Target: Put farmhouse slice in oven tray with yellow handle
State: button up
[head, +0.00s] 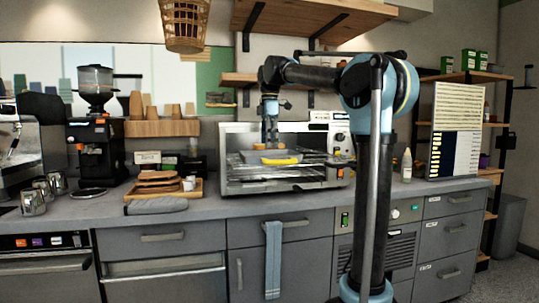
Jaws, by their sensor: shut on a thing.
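The oven (236,180) stands open on the counter. A grey oven tray with a yellow handle (280,161) is pulled partly out of it, the handle facing me. My gripper (270,147) points straight down just above this tray, behind the yellow handle. It is shut on a small golden-brown thing, apparently the farmhouse slice (259,147). The slice is tiny here and partly hidden by the fingers. I cannot tell whether it touches the tray.
Brown bread-like pieces lie on a wooden tray (196,190) left of the oven, with a grey rounded item (157,206) in front. A coffee grinder (92,140) and metal jugs stand further left. A white bottle (406,165) stands right of the oven. A basket (184,25) hangs above.

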jog(key=shift+s+f, duration=0.1)
jog(key=shift+f, duration=1.95)
jog(key=o, duration=1)
notch_tip(320, 180, up, 12)
jog(key=shift+r, duration=0.1)
